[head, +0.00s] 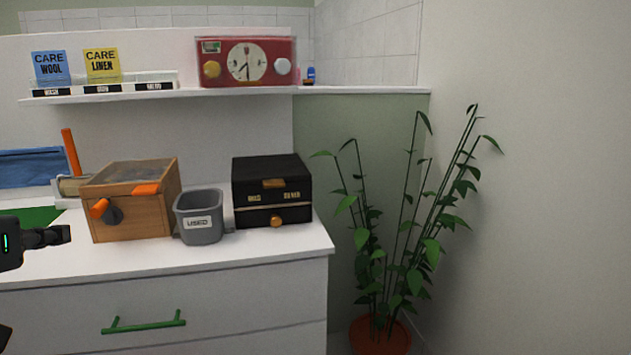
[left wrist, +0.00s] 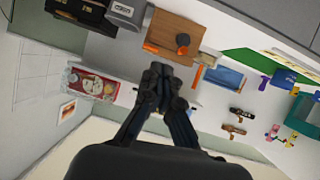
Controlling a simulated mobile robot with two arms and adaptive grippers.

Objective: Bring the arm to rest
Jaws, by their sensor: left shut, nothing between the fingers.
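My left gripper (head: 58,235) comes in at the left edge of the head view, over the white counter (head: 290,245) and to the left of the wooden box. It is apart from the box. In the left wrist view my left gripper (left wrist: 162,75) has its fingers together with nothing between them. My right gripper is in neither view.
On the counter stand a wooden box (head: 133,212), a grey bin (head: 199,216) marked USED and a black box (head: 272,193). Above, a shelf (head: 360,91) bears a red clock radio (head: 224,74). A potted plant (head: 379,335) stands to the right.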

